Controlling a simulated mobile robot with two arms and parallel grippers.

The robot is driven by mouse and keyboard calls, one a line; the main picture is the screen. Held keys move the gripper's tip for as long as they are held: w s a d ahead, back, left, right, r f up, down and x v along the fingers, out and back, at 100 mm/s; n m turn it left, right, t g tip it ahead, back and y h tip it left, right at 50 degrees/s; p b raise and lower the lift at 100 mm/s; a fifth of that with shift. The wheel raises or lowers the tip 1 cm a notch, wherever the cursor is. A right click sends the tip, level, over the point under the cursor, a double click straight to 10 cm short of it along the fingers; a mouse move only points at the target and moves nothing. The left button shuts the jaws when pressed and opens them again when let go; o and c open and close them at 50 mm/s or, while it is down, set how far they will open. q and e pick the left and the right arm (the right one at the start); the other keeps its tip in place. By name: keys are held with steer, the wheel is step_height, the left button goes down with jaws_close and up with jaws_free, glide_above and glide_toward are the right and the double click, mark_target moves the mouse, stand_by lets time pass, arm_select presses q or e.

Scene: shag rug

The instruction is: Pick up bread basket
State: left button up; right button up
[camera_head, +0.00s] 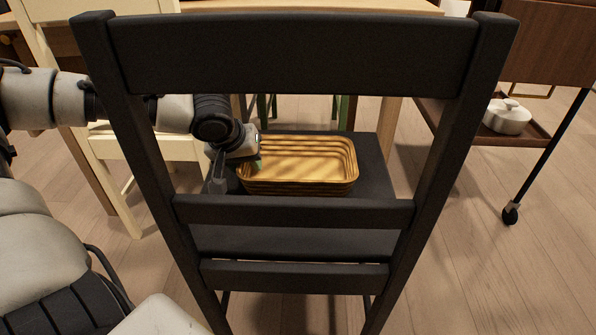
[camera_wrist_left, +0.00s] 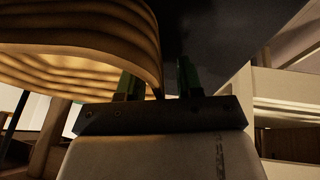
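The bread basket (camera_head: 300,188) is a tan, ribbed, rounded rectangular tray on the seat of a black chair, seen through the gap in the chair's back. My left gripper (camera_head: 238,172) is at the basket's left end, low beside its rim. In the left wrist view its two green-padded fingers (camera_wrist_left: 159,84) stand apart. The basket's ribbed wall (camera_wrist_left: 110,45) fills the upper left there, and its end reaches into the space between the fingers. I cannot tell whether either finger touches it. My right gripper is not in view.
The black chair's backrest (camera_head: 290,55) and lower slats (camera_head: 295,212) stand between the head camera and the basket. A cream chair (camera_head: 150,148) is at left, a wooden table (camera_head: 300,6) behind. A cart (camera_head: 545,45) with a white lidded pot (camera_head: 507,117) is at right.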

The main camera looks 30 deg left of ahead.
arm_select(q)
steer(key=shift+f, duration=0.2)
jaws_close()
steer(key=shift+r, duration=0.15)
